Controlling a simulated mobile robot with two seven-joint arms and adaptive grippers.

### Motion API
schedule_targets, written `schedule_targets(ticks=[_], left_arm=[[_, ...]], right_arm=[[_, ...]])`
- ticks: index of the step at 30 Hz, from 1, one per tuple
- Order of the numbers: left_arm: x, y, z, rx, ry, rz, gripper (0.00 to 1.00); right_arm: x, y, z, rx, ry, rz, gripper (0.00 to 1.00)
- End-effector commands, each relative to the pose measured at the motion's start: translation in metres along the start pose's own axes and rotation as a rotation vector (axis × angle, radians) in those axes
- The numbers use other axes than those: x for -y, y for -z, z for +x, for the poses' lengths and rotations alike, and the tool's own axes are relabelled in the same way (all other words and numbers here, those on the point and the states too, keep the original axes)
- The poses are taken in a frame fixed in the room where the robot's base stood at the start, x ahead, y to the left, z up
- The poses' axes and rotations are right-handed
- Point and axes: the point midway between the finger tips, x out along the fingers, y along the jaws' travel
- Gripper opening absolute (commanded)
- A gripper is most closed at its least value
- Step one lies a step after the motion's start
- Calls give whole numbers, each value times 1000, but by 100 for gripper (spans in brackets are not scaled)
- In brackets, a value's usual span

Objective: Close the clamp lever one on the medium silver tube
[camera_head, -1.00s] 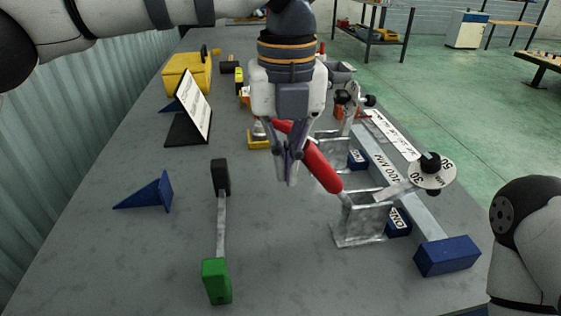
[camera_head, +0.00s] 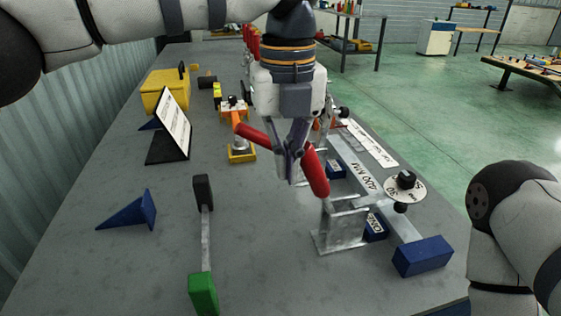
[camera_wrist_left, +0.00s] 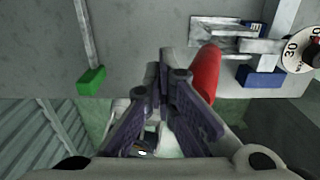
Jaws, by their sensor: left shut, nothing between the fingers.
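A red clamp lever (camera_head: 315,172) slants down to a steel clamp bracket (camera_head: 340,230) beside the silver tube (camera_head: 362,182), which lies lengthwise on the bench and ends in a blue block (camera_head: 423,256). My left gripper (camera_head: 291,182) is shut and empty, pointing down just left of the red lever. In the left wrist view the shut fingers (camera_wrist_left: 163,75) are left of the red lever (camera_wrist_left: 207,72); I cannot tell whether they touch it. My right gripper is out of view.
A bar with green (camera_head: 203,295) and black ends, a blue wedge (camera_head: 130,212) and a black sign stand (camera_head: 168,130) are on the left. A round numbered dial (camera_head: 405,188) sits by the tube. The bench front middle is clear.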

Motion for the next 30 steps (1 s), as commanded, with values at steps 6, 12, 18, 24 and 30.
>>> schedule_targets(ticks=[6, 12, 18, 24, 30], left_arm=[[13, 0, -5, 2, 0, 1, 0], [24, 0, -8, 1, 0, 1, 0], [28, 0, -10, 1, 1, 2, 0], [28, 0, -10, 1, 2, 1, 0], [38, 0, -10, 1, 2, 1, 0]], right_arm=[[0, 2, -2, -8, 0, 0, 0], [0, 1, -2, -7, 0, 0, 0], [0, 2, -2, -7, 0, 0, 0], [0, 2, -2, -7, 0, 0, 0], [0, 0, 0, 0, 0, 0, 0]])
